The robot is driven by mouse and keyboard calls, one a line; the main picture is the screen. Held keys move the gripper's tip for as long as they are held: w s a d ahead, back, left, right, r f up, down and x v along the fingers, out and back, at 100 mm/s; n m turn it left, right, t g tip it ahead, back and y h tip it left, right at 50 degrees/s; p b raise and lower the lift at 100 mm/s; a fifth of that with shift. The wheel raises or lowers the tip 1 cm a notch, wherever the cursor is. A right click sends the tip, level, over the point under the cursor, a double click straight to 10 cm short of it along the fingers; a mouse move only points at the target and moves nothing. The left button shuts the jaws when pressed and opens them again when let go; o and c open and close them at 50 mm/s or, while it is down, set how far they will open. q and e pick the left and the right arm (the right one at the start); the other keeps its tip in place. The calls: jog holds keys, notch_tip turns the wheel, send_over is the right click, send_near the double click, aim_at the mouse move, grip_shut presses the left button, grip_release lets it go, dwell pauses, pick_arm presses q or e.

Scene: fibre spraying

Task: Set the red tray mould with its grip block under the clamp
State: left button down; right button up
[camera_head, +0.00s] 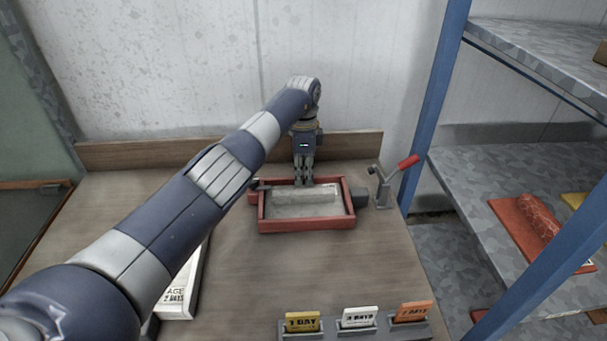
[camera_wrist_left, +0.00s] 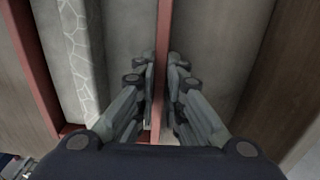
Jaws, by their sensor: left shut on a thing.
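The red tray mould (camera_head: 307,224) sits on the wooden bench in the head view, with a pale grey piece inside it. A dark grip block (camera_head: 359,197) stands at its right end, close beside the clamp (camera_head: 384,188), which has a red handle tilted up to the right. I cannot tell whether the block touches the clamp. My left gripper (camera_head: 304,183) reaches down at the mould's far wall. In the left wrist view its fingers (camera_wrist_left: 161,75) are shut on that thin red wall (camera_wrist_left: 163,35), one on each side. My right gripper is out of view.
A card holder (camera_head: 370,331) with yellow, white and orange day cards stands at the bench front. A white labelled thing (camera_head: 180,305) lies partly behind my left arm. A blue-framed shelf (camera_head: 436,90) rises at right. The bench in front of the mould is clear.

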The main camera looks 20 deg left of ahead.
pick_arm(q)
jog(key=shift+s+d+f, duration=0.1)
jog(key=shift+s+f, duration=0.15)
jog(key=shift+f, duration=0.25)
jog(key=c, duration=1.6)
grip_release()
